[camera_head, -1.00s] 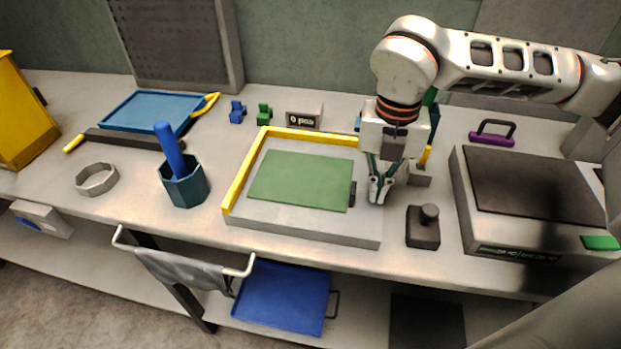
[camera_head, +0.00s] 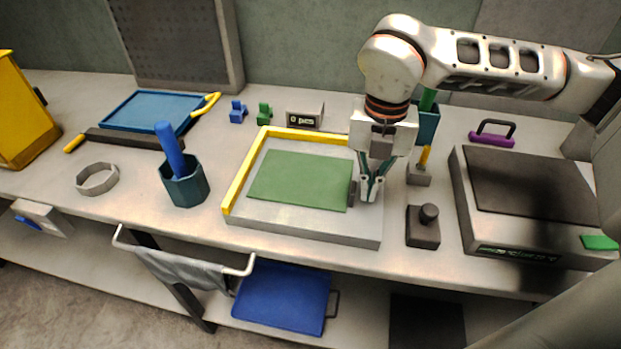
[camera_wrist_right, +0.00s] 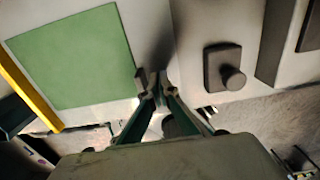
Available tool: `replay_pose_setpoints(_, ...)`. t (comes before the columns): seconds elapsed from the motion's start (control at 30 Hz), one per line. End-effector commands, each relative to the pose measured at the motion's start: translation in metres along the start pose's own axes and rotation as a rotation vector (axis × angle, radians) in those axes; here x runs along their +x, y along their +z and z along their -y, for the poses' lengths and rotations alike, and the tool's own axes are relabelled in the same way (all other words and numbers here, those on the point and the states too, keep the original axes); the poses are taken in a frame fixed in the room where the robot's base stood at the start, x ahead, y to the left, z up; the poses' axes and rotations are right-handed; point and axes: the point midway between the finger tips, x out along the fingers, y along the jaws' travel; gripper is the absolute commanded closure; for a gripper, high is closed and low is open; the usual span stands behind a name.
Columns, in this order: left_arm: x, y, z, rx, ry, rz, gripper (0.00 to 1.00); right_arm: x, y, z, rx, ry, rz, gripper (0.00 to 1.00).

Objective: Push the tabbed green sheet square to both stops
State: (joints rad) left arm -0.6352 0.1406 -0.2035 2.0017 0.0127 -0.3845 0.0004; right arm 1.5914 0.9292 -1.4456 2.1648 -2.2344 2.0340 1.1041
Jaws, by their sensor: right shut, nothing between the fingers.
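The green sheet (camera_head: 300,180) lies flat on a grey board (camera_head: 300,222) and also shows in the right wrist view (camera_wrist_right: 75,58). Yellow stops run along the board's left side (camera_head: 246,170) and back edge (camera_head: 320,137). Grey board shows between the sheet and both stops. A dark tab (camera_head: 352,193) stands at the sheet's right edge; it also shows in the wrist view (camera_wrist_right: 141,80). My right gripper (camera_head: 371,190) is shut and empty, pointing down just right of the tab. I cannot tell whether it touches it. My left gripper is not in view.
Right of the board stand a dark block with a knob (camera_head: 424,228) and a large grey machine (camera_head: 530,185). Left is a teal cup (camera_head: 186,188) with a blue handle. Behind are small blue and green clips and a counter box (camera_head: 304,117).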

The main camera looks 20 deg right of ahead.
Motion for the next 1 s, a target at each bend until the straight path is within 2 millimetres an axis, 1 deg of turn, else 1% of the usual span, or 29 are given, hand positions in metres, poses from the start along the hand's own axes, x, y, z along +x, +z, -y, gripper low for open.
replay_pose_setpoints(0.8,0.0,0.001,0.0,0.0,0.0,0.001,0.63,0.0,0.0,-0.026,-0.001,0.0,0.0,1.0)
replay_pose_setpoints(1.0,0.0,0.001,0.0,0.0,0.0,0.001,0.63,0.0,0.0,-0.028,0.0,0.0,0.0,1.0)
